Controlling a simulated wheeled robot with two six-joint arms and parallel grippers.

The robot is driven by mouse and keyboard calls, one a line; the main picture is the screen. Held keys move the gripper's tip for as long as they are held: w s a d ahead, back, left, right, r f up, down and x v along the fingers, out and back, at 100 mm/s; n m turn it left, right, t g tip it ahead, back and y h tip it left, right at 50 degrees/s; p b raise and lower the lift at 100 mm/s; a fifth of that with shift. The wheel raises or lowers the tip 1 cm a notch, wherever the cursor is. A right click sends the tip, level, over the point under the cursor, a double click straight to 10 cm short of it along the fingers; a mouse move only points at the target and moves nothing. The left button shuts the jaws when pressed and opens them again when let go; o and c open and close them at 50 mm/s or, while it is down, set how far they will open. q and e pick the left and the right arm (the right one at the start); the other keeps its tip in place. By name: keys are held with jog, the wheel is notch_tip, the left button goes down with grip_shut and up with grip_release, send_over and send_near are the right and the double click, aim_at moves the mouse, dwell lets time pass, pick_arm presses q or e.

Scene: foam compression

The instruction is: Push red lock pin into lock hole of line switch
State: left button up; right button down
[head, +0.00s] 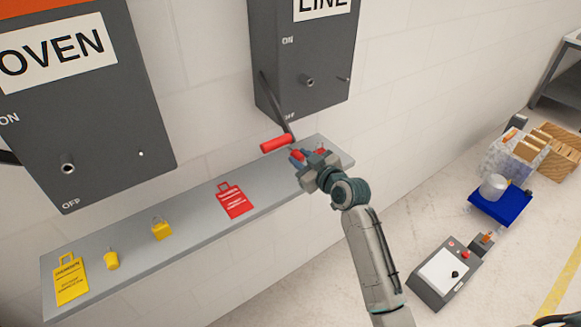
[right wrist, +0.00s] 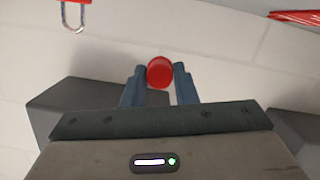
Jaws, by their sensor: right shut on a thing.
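The line switch (head: 305,65) is a dark grey box on the wall, labelled LINE, with ON and OFF marks. Its lever points down toward OFF and ends in a red handle (head: 276,143). A round stub (head: 308,81) and a smaller one (head: 342,78) stick out of its face. My right gripper (head: 299,155) is below the box, over the right end of the shelf. In the right wrist view its fingers are shut on the red lock pin (right wrist: 160,72), whose round end shows. The rest of the pin is hidden. My left gripper is not in view.
The grey shelf (head: 190,237) carries a red tag (head: 234,199), a yellow tag (head: 70,279) and small yellow items (head: 161,228). The oven switch box (head: 85,120) hangs at left. A red padlock (right wrist: 75,8) shows in the right wrist view.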

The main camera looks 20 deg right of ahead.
jog(key=s+d+r+n+t+h+p, duration=0.1)
jog(key=s+d+r+n+p, duration=0.1)
jog(key=s+r+n, duration=0.35)
jog(key=s+d+r+n+t+h+p, duration=0.1)
jog(key=s+d+r+n, duration=0.15)
jog(key=r, duration=0.55)
jog(key=s+d+r+n+t+h+p, duration=0.1)
jog(key=s+d+r+n+p, duration=0.15)
jog(key=r+n, duration=0.35)
jog(key=w+a+r+m+b, duration=0.1)
jog(key=w+a, duration=0.2)
jog(key=w, duration=0.2)
jog(key=shift+w+r, duration=0.15)
jog(key=shift+w, duration=0.15)
jog(key=shift+w, duration=0.2)
jog(key=shift+w+a, duration=0.3)
jog(key=shift+w, duration=0.45)
jog(key=shift+w+a, duration=0.25)
jog(key=shift+w, duration=0.45)
jog(key=c, duration=1.1)
grip_release()
